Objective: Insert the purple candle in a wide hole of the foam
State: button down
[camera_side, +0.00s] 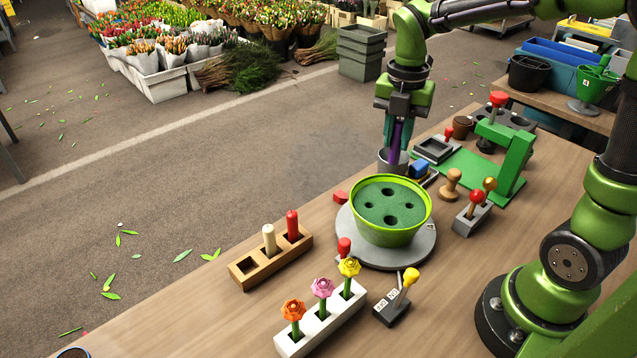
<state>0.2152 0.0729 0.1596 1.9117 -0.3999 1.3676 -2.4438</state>
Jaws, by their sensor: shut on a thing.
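My gripper (397,142) is above the table, behind the green pot, pointing down. It is shut on the purple candle (395,136), which hangs upright between the fingers. The candle's lower end is at a grey cup (391,166); I cannot tell how deep inside it reaches. The bright green pot (392,238) stands on a round grey turntable (428,246). No candle stands in the foam.
A wooden block (268,263) holds a white candle (269,240) and a red candle (292,226). A white block (321,330) holds three flowers in front. A blue-topped object (419,168) sits close right of the cup. A green press (512,150) and stamps stand at right.

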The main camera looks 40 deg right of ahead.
aim_at(393, 163)
jog(key=shift+a+f, duration=0.1)
jog(key=shift+f, duration=0.1)
jog(key=shift+f, duration=2.9)
jog(key=shift+f, duration=2.35)
jog(key=c, duration=0.9)
grip_release()
notch_tip(393, 163, up, 17)
jog(key=shift+s+f, duration=0.1)
